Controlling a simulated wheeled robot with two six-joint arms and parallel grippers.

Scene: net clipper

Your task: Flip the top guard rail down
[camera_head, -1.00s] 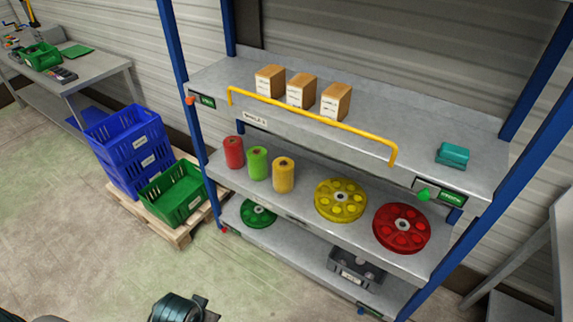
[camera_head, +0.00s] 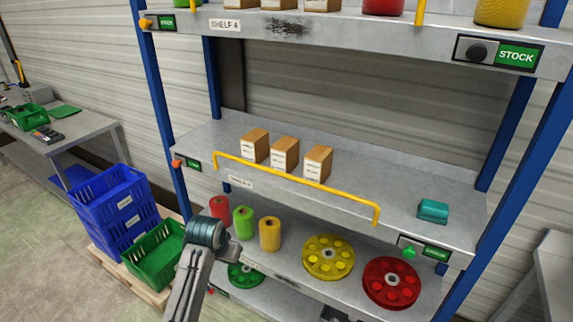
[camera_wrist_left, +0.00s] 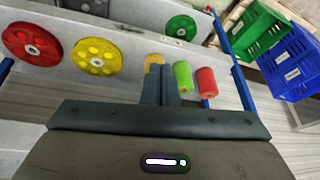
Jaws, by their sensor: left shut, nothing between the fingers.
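The top shelf (camera_head: 330,40), labelled SHELF 4, crosses the upper edge of the head view. Yellow end pieces of its guard rail show at the right (camera_head: 420,12) and far left (camera_head: 194,4); the bar between them is out of frame. Another yellow guard rail (camera_head: 300,189) stands along the front edge of the shelf below. My left arm reaches up in front of the rack, with its gripper not clear in the head view. In the wrist view my left gripper (camera_wrist_left: 162,72) is shut and empty, its fingers overlapping the yellow spool (camera_wrist_left: 154,60) in the picture.
Boxes (camera_head: 284,155) and a teal item (camera_head: 433,211) sit on the middle shelf. Spools (camera_head: 243,222) and yellow and red discs (camera_head: 391,284) sit below. Blue uprights (camera_head: 160,110) flank the rack. Crates (camera_head: 122,225) stand left; floor (camera_head: 45,270) is clear there.

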